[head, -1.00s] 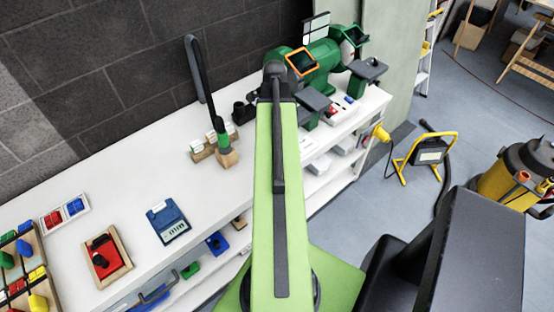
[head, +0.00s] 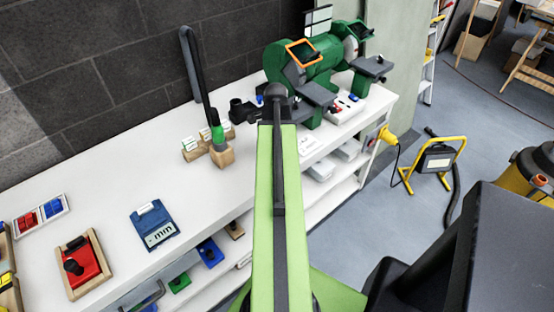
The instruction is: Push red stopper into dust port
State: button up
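My green arm reaches up the middle of the head view to a dark wrist joint in front of the bench grinder. The green bench grinder (head: 317,72) stands at the far end of the white bench. A black tubular piece (head: 243,111) sits left of my wrist; I cannot tell whether it is the dust port. No single red stopper is clear. Red pieces (head: 29,220) lie with blue ones in a white tray (head: 42,232) at the far left.
Shelves with bins lie below. A yellow-framed work lamp (head: 433,160) stands on the floor at right.

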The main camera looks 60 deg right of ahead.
grip_shut()
dwell(0.4)
